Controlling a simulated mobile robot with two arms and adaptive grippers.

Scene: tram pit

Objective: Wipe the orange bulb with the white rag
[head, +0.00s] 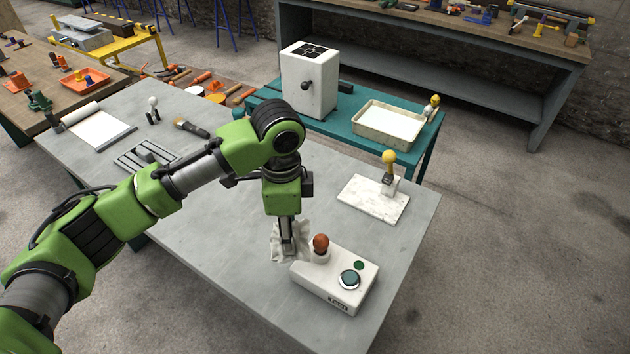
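The orange bulb (321,243) stands upright on the left part of a white box (336,275) with a green button, near the front of the grey table. The white rag (277,248) lies crumpled on the table just left of the box. My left gripper (288,250) points straight down at the rag, to the left of the bulb and apart from it. Its fingers look close together, but whether they grip the cloth is too small to tell. My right gripper is not in view.
A white slab with a yellow-topped bulb (389,158) stands on the table's right side. A brush (191,127), a slotted grey plate and a white sheet lie at the left. A teal bench (345,127) behind bears a white box and a tray. The table's middle left is clear.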

